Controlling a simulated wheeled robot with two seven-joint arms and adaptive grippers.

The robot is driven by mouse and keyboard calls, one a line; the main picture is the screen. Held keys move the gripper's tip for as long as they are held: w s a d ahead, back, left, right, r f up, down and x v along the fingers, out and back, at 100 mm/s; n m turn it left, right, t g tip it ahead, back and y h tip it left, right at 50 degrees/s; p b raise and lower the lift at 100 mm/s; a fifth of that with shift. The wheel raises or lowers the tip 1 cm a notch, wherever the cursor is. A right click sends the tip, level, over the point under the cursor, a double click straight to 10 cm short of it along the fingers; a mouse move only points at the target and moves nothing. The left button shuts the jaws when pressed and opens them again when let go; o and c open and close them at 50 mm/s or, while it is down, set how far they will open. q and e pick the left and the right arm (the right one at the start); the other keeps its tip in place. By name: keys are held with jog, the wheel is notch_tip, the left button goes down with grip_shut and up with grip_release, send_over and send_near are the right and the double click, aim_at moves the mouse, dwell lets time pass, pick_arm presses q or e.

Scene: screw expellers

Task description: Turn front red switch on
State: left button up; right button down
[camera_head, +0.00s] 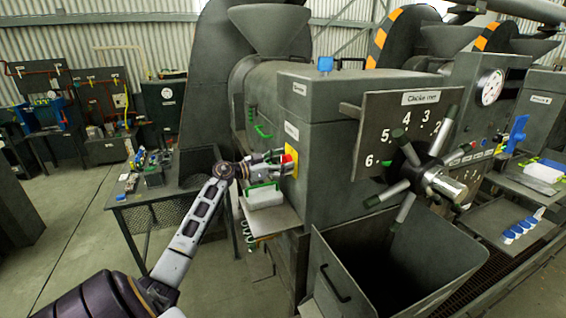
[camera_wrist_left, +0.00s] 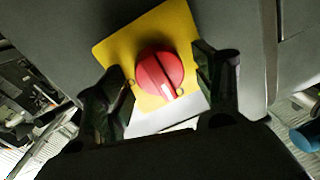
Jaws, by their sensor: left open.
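The front red switch (camera_wrist_left: 160,75) is a round red knob with a pale pointer mark, set on a yellow plate (camera_wrist_left: 118,48) on the grey machine face. In the left wrist view the pointer mark faces down and slightly right. My left gripper (camera_wrist_left: 167,88) is open, with one dark finger on each side of the knob. I cannot tell whether the fingers touch it. In the head view the switch (camera_head: 287,159) shows as a small red spot at the tip of my left gripper (camera_head: 284,165), which partly covers the yellow plate. My right gripper is not in view.
A dial plate (camera_head: 370,118) with numbers and a multi-handled wheel (camera_head: 410,165) stands right of the switch. An open grey bin (camera_head: 335,250) is below. A mesh-sided table (camera_head: 140,198) stands left, and a tray (camera_head: 520,225) with blue-and-white items lies far right.

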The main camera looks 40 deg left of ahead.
pick_arm(q)
jog(key=c, duration=1)
